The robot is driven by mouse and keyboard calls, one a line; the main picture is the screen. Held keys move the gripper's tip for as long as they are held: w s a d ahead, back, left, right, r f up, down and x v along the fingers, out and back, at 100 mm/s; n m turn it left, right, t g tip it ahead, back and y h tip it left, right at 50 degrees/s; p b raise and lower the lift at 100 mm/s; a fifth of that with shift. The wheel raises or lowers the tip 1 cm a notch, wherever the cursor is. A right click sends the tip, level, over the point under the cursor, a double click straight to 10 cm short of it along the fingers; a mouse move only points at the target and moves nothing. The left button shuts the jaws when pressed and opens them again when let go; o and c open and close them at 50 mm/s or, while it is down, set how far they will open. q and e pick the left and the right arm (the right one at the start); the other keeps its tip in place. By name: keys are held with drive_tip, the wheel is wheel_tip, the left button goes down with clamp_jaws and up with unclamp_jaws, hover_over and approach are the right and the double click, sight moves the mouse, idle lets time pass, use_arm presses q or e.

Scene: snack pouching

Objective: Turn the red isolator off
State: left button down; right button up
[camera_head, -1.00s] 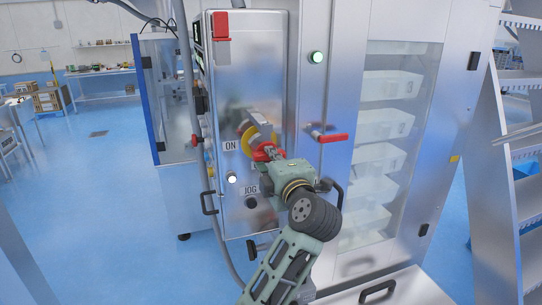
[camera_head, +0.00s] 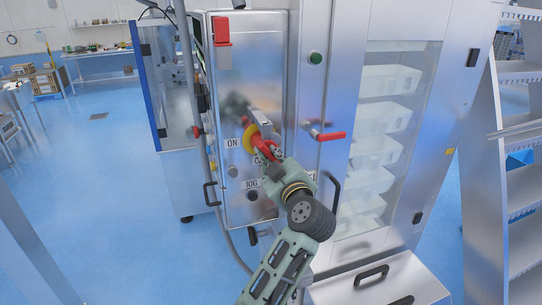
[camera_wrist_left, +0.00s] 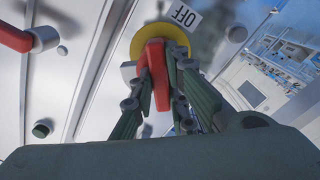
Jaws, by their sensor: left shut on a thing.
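The red isolator handle (camera_head: 265,147) sits on a yellow disc (camera_head: 247,139) on the front of the steel control cabinet. My left gripper (camera_head: 269,156) is shut on the handle. In the left wrist view the fingers (camera_wrist_left: 160,75) flank the red handle (camera_wrist_left: 155,68), with the yellow disc (camera_wrist_left: 161,32) behind it. An OFF label (camera_wrist_left: 185,16) shows beside the disc there. An ON label (camera_head: 232,143) is left of the disc in the head view. The gripper partly hides the labels below. My right gripper is in neither view.
A red lever (camera_head: 328,135) juts from the steel door right of the gripper. A green button (camera_head: 315,57) above it and a round lamp (camera_head: 233,171) on the cabinet look unlit. Open blue floor (camera_head: 110,200) lies farther left.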

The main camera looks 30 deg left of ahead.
use_arm(q)
drive_tip(key=m, duration=0.3)
drive_tip(key=shift+f+m, duration=0.15)
drive_tip(key=shift+m, duration=2.15)
drive_tip(key=c, duration=1.7)
unclamp_jaws()
drive_tip(key=v, duration=0.7)
drive_tip(key=shift+s+d, duration=0.15)
drive_tip(key=shift+d, duration=0.15)
drive_tip(key=shift+a, duration=0.1)
